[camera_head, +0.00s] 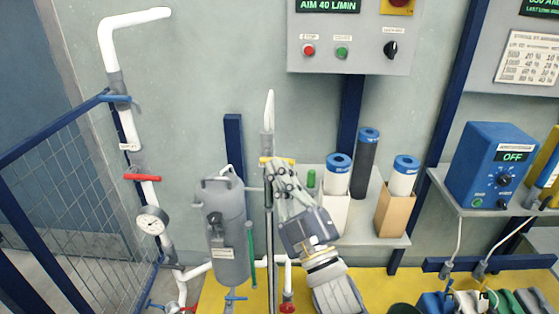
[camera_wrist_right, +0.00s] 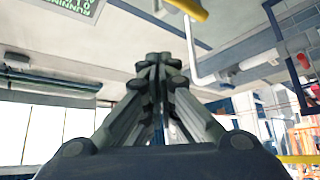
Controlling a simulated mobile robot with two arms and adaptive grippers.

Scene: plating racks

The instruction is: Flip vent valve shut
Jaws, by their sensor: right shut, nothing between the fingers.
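A yellow lever (camera_head: 264,160) sits on a thin vertical pipe (camera_head: 268,115) with a white tip, left of the panel's shelf. The lever lies crosswise to the pipe, and my gripper hides part of it. No label shows that it is the vent valve. My right gripper (camera_head: 276,170) is shut and empty, with its fingertips at or just in front of the lever; I cannot tell whether they touch. In the right wrist view the shut fingers (camera_wrist_right: 160,62) point up, with a yellow bar (camera_wrist_right: 188,9) beyond them at the top. My left gripper is not in view.
A grey tank (camera_head: 226,235) stands left of my arm. Further left, a white pipe carries a blue handle (camera_head: 115,98), a red handle (camera_head: 142,177) and a gauge (camera_head: 152,220) beside a blue mesh fence (camera_head: 75,200). Filter cylinders (camera_head: 367,160) stand on a shelf to the right.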

